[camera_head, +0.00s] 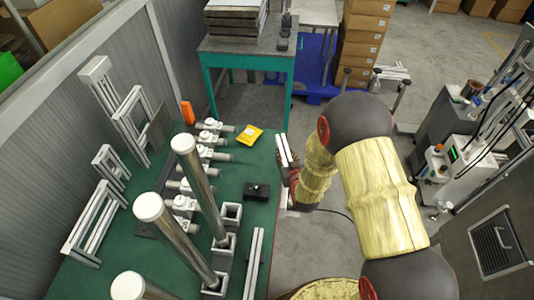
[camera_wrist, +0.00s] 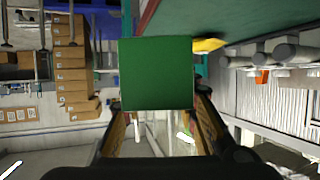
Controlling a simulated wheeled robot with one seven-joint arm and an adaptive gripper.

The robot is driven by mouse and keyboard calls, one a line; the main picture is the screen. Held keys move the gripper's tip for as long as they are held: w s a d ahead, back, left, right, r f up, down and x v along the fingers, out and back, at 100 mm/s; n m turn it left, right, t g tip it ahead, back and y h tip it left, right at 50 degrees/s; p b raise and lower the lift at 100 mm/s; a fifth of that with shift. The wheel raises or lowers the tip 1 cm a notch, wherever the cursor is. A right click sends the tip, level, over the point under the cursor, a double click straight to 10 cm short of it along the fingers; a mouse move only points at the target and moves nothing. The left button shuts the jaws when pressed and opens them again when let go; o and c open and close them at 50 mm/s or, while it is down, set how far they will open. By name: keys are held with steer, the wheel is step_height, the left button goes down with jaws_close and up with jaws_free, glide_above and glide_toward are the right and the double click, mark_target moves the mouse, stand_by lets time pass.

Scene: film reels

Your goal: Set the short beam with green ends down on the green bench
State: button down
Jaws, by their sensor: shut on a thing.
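My gripper (camera_head: 290,172) is shut on the short beam (camera_head: 282,150), which looks pale along its sides in the head view. In the wrist view one square green end (camera_wrist: 155,73) faces the camera between the fingers of my gripper (camera_wrist: 160,112) and hides much of what lies behind it. The green bench (camera_head: 252,158) is left of my gripper in the head view. The beam is at the bench's right edge in that picture; I cannot tell its height or whether it touches. The bench also shows at the top of the wrist view (camera_wrist: 235,18).
On the bench are a yellow packet (camera_head: 249,134), a black box (camera_head: 256,191), tall metal posts (camera_head: 202,190), several grey fittings (camera_head: 206,153) and a long pale bar (camera_head: 253,265). White frames (camera_head: 98,215) lean by the wall. Clear green surface lies between packet and black box.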

steer(key=y+b, duration=0.1)
steer(key=b, duration=0.1)
glide_above(268, 162)
steer(key=shift+n, duration=0.4)
steer(key=shift+w+f+b, duration=0.15)
steer(key=shift+f+b, duration=1.55)
steer(key=shift+f, duration=1.6)
steer(key=shift+f+b, duration=0.55)
steer(key=c, duration=1.3)
jaws_free()
steer(key=shift+d, duration=0.1)
steer(key=shift+s, duration=0.2)
steer(key=v, duration=1.1)
steer(key=shift+s+d+r, duration=0.1)
steer(key=shift+s+r, duration=0.15)
steer(key=shift+s, duration=0.05)
